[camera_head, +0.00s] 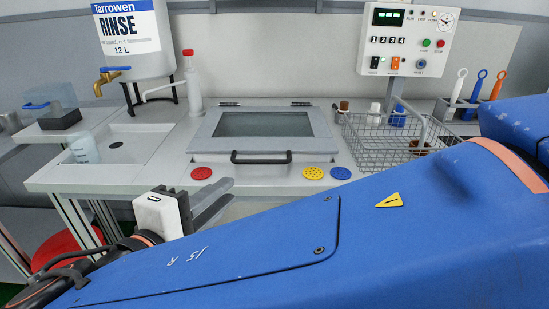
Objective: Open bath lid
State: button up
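The bath lid (204,138) is a grey frame with a dark window, set in the worktop at the middle. It lies flat and closed, with hinges along its back edge. Its black bar handle (261,161) is at the front edge. My gripper (222,198) is at the lower left of the handle, in front of the worktop, and apart from the lid. Two grey fingers point right with a gap between them, and nothing shows in the gap. My blue arm covers the lower right of the view.
Red (201,173), yellow (313,173) and blue (341,173) discs lie along the front edge. A wire basket (385,150) stands right of the lid. A sink with a beaker (83,148) is at left, below the rinse tank (135,45). A control panel (408,40) stands behind.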

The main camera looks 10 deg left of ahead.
aim_at(262, 163)
jog(key=x, duration=1.7)
jog(key=shift+w+f, duration=0.1)
jog(key=shift+f, duration=0.05)
jog(key=shift+c, duration=0.7)
grip_shut()
